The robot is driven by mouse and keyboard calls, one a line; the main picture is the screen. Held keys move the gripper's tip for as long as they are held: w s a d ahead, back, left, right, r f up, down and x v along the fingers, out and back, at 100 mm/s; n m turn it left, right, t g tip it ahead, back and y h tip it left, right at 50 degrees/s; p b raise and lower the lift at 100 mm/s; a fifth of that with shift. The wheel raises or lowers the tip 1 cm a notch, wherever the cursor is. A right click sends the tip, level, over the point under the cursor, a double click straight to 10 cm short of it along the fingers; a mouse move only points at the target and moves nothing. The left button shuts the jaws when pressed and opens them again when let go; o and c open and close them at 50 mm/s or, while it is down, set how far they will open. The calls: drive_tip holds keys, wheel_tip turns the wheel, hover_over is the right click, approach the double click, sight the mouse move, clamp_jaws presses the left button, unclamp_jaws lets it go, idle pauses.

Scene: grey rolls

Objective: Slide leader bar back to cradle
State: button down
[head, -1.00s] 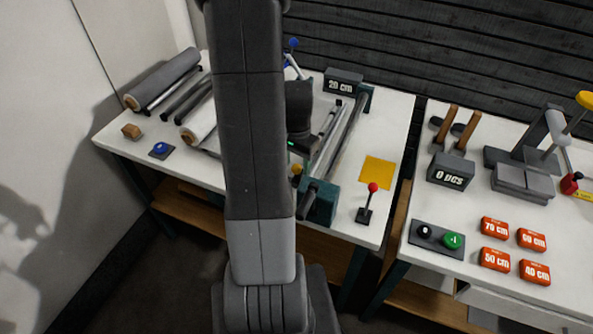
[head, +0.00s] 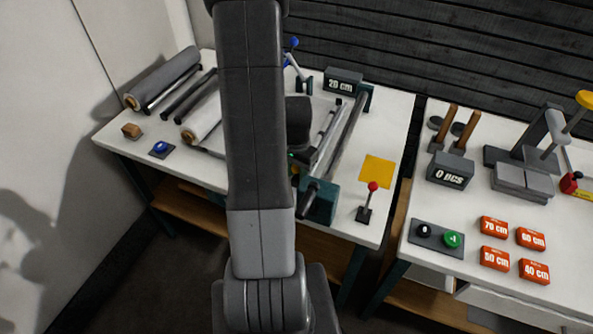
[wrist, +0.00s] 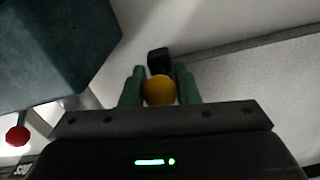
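A yellow ball knob (wrist: 159,91) sits between the two green fingers of my gripper (wrist: 160,88) in the wrist view. The fingers lie close against its left and right sides, and the gripper looks shut on it. A small black block (wrist: 159,61) stands just beyond the knob. In the head view my arm hides the fingers and the knob; only the dark wrist part shows, over the roll machine on the left table. I cannot tell the leader bar and its cradle apart for sure among the machine's bars (head: 347,135).
A teal end block (head: 319,203) is close to my gripper. A red-knobbed lever (head: 367,203), a yellow pad (head: 377,171) and a "20 cm" display (head: 343,81) stand near it.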

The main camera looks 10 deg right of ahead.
drive_tip(key=w+a, duration=0.5)
drive_tip(key=a, duration=0.2)
drive_tip(key=w+a+b, duration=0.1)
drive_tip(key=w+a, duration=0.4)
drive_tip(key=a, duration=0.3)
drive_tip(key=w+a+b, duration=0.1)
drive_tip(key=w+a, duration=0.4)
drive_tip(key=a, duration=0.2)
drive_tip(key=shift+a, duration=0.15)
drive_tip(key=c, duration=1.1)
unclamp_jaws()
drive_tip(key=shift+c, duration=0.2)
drive_tip(key=shift+r+b, duration=0.15)
drive_tip(key=shift+b, duration=0.15)
wheel_tip(320, 180, up, 14)
drive_tip(key=b, duration=0.1)
drive_tip(key=shift+f, duration=0.2)
